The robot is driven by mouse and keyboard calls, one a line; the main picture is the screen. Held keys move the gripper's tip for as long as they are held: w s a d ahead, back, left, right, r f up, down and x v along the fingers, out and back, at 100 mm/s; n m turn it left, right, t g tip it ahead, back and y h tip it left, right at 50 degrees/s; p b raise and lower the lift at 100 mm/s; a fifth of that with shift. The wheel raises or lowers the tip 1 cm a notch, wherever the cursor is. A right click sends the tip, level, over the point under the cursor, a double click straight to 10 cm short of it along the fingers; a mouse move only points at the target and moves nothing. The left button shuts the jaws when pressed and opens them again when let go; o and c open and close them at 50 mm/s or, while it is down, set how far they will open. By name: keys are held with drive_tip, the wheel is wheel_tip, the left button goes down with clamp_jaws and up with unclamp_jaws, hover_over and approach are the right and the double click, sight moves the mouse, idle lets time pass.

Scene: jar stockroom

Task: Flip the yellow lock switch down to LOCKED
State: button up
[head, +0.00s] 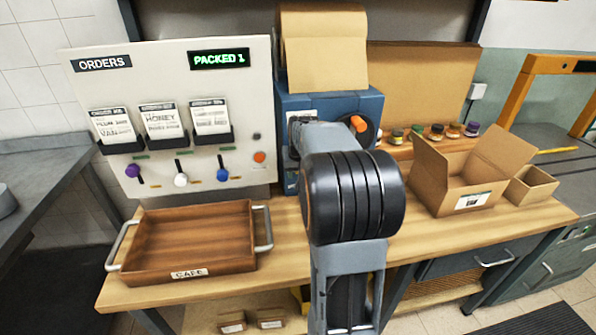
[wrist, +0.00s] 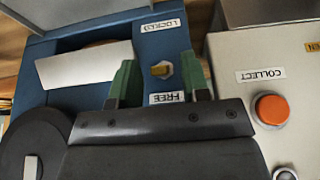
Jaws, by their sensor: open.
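The yellow lock switch (wrist: 160,70) is on the face of the blue machine (wrist: 90,52) in the wrist view. It sits between a LOCKED label (wrist: 161,27) at the top and a FREE label (wrist: 167,97) nearer my gripper, both upside down here. I cannot tell which way its lever leans. My gripper (wrist: 160,78) is open and empty, its green fingers on either side of the switch in the picture. Contact is not clear. In the head view the blue machine (head: 375,106) shows, but my arm hides the switch and the gripper's fingers.
A pale orders panel (head: 200,75) stands left of the machine; its orange COLLECT button (wrist: 271,109) shows near my gripper. A wooden tray (head: 195,240) is at the front left of the bench. An open cardboard box (head: 455,185) and several small jars (head: 437,132) are to the right.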

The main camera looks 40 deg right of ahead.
clamp_jaws()
idle(0.3)
drive_tip(key=shift+f, duration=0.1)
